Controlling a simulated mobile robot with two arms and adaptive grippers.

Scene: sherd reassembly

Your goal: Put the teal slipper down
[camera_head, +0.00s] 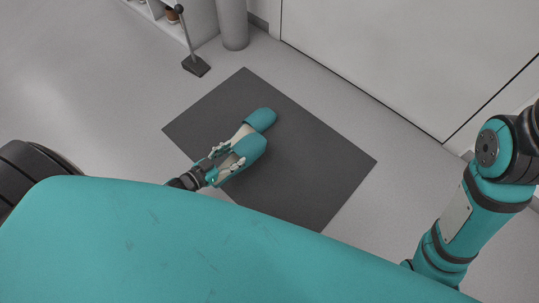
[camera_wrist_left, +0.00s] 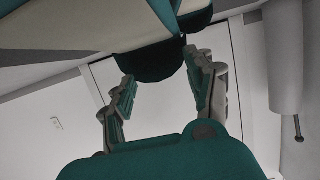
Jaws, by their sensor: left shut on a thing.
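Two teal slippers with pale insoles show side by side at the dark mat (camera_head: 310,165), toes pointing up and right in the head view. My left gripper (camera_head: 224,160) is shut on the nearer teal slipper (camera_head: 252,147), at its heel end. The other teal slipper (camera_head: 262,118) is just beyond it, and the two look very close or touching. In the left wrist view my left gripper (camera_wrist_left: 160,82) has its fingers either side of the held slipper's dark heel (camera_wrist_left: 150,62). I cannot tell whether the held slipper touches the mat. My right gripper is out of view.
A grey post (camera_head: 233,25) and a dark-based stand (camera_head: 196,66) are at the top left, near a white shelf (camera_head: 165,22). A pale wall panel (camera_head: 400,60) runs along the upper right. The mat's right half is bare.

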